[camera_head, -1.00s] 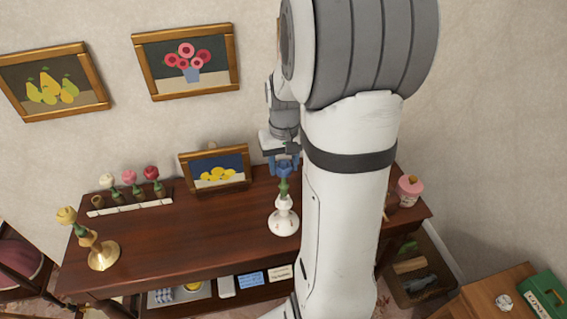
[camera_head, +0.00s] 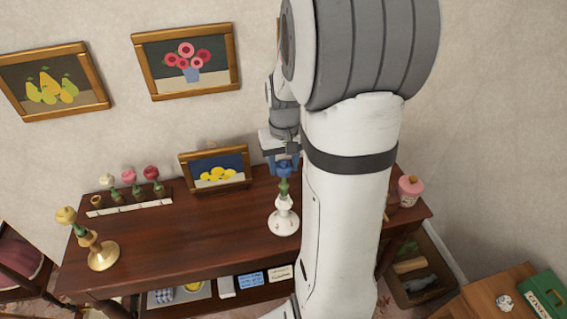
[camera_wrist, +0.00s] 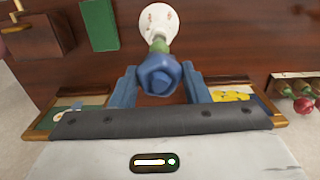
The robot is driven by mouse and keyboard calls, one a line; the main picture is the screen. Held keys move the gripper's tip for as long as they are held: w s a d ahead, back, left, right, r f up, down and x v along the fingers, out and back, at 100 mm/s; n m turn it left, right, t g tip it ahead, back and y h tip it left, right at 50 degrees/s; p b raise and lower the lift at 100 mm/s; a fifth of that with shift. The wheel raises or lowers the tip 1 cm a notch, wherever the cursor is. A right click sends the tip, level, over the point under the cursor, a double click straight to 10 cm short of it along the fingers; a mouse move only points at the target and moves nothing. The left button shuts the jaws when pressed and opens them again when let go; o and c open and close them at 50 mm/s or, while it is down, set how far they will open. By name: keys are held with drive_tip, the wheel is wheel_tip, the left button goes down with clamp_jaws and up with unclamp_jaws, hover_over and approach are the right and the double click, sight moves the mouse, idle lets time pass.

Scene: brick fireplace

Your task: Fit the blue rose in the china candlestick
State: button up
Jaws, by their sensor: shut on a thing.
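The blue rose (camera_head: 284,170) has a green stem and is held between the blue fingers of my gripper (camera_head: 281,164). The white china candlestick (camera_head: 284,221) stands upright on the dark wooden table, directly below the rose. The lower stem meets the candlestick's top in the head view; how deep it sits cannot be told. In the wrist view the rose (camera_wrist: 158,75) is between the fingertips of my gripper (camera_wrist: 160,84), with the candlestick's round white base (camera_wrist: 158,18) beyond it. The candlestick's neck is mostly hidden by the rose there.
A brass candlestick (camera_head: 103,256) with a yellow rose (camera_head: 66,215) stands at the table's left. A white rack (camera_head: 130,208) with several roses is at the back left. A pink jar (camera_head: 410,190) is at the right.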

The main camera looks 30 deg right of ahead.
drive_tip(key=shift+f+b, duration=1.4)
drive_tip(key=shift+f, duration=0.4)
drive_tip(key=o, duration=0.9)
drive_tip(key=shift+r, duration=0.1)
wheel_tip(320, 180, up, 8)
drive_tip(key=shift+d+f+b, duration=0.1)
drive_tip(key=shift+b, duration=0.2)
drive_tip(key=s+a+n+t, duration=0.1)
drive_tip(key=s+a, duration=0.3)
drive_tip(key=s+a+r+t, duration=0.1)
drive_tip(key=s+a, duration=0.3)
drive_tip(key=s+a+n+t, duration=0.1)
drive_tip(key=s+a, duration=0.3)
drive_tip(key=a, duration=0.1)
drive_tip(key=shift+r+n, duration=0.3)
drive_tip(key=shift+r, duration=0.1)
drive_tip(key=shift+s+a+f, duration=0.1)
drive_tip(key=shift+s+a, duration=0.15)
drive_tip(key=shift+s, duration=0.05)
